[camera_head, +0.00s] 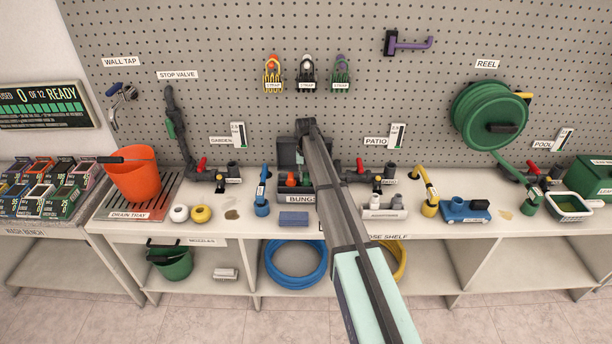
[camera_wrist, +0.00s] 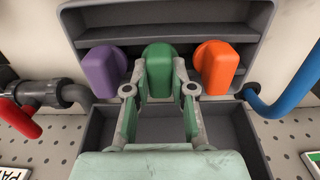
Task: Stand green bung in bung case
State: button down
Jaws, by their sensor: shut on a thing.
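The green bung (camera_wrist: 159,62) is between the two fingers of my gripper (camera_wrist: 159,75), which is shut on it. In the wrist view it is at the grey bung case (camera_wrist: 262,22), in line between a purple bung (camera_wrist: 104,68) and an orange bung (camera_wrist: 216,66). I cannot tell whether its lower end touches the case floor. In the head view the open bung case (camera_head: 287,157) is behind the BUNGS label, with the orange bung (camera_head: 291,181) at its left. My arm hides the case's right part and most of my gripper there.
A grey pipe with a red-handled valve (camera_wrist: 32,108) is close on the left in the wrist view, and a blue hose (camera_wrist: 290,95) on the right. A blue-grey block (camera_head: 293,218) lies on the bench before the case. The pegboard stands behind.

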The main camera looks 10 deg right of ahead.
jog(key=shift+f, duration=0.1)
jog(key=c, duration=1)
grip_release()
notch_tip(320, 180, up, 12)
jog(key=b, duration=0.3)
jog(key=shift+b, duration=0.35)
